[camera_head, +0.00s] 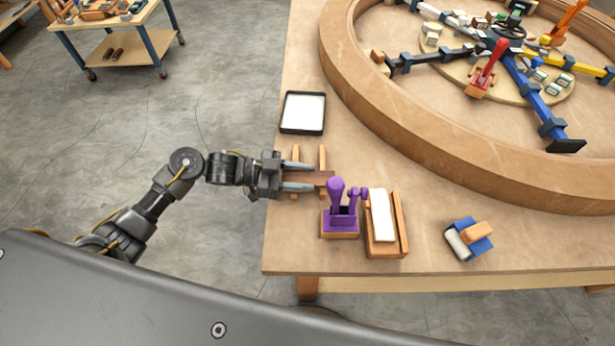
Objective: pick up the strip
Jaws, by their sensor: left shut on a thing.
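The strip (322,178) is a short, flat brown wooden piece near the left edge of the wooden table. My left gripper (312,176) reaches in from the left with its fingers on either side of the strip and is shut on it. The strip's right end sticks out past the fingertips. Two upright light-wood pieces (323,156) stand at the strip; whether it still rests on them I cannot tell. My right gripper is not in view.
A purple clamp-like tool (337,209) stands close to the right of the strip. A black-rimmed white tray (303,113) lies behind. A large curved wooden ring (400,135) fills the back right.

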